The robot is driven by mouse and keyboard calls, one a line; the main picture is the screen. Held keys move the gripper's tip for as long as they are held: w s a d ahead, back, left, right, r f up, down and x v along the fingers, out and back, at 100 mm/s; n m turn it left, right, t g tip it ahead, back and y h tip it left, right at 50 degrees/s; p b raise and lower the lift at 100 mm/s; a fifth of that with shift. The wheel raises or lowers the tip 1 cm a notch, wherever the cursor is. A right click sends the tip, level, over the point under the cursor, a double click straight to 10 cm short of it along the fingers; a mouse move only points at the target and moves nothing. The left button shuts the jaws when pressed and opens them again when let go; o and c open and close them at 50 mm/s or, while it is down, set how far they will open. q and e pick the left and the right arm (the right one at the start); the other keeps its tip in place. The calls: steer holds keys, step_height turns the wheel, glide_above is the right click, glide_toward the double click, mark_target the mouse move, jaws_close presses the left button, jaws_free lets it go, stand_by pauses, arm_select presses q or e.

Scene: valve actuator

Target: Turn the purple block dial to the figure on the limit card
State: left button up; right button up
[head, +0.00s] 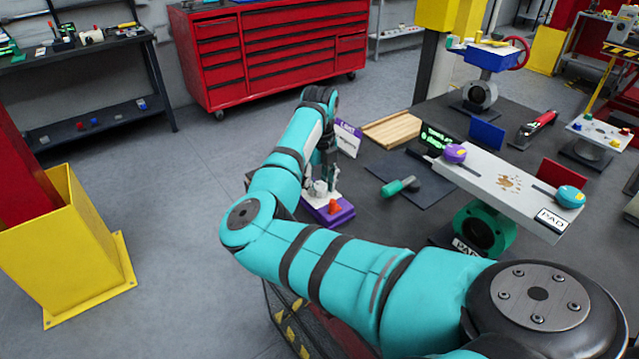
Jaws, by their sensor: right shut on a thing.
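The purple block (345,217) sits near the left edge of the dark table, with an orange knob-like part (334,207) on its front. My right gripper (321,186) points down over the block's top and is shut on a small pale part there, apparently the dial; my arm and fingers hide much of it, and its reading cannot be told. A white card with a purple header (348,139), probably the limit card, stands behind the block; its figure is too small to read. My left gripper is not in view.
A green-handled tool (397,187) lies on a dark mat right of the block. A wooden tray (396,130) lies behind. A pale plate (510,183) with purple and teal knobs stands on a green valve (487,229) further right. A yellow bin (62,250) stands at left.

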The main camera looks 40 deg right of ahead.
steer(key=shift+f+m+b, duration=0.15)
steer(key=shift+m+b, duration=0.35)
steer(key=shift+b, duration=0.25)
steer(key=m+b, duration=0.5)
steer(key=shift+f, duration=0.1)
steer(key=m+b, duration=0.2)
steer(key=m, duration=0.1)
steer(key=shift+b, duration=0.4)
steer(key=shift+r+m+b, duration=0.2)
steer(key=shift+m+b, duration=0.45)
steer(key=shift+m, duration=0.75)
steer(key=o, duration=1.1)
steer(key=shift+o, duration=0.2)
steer(key=shift+r, duration=0.15)
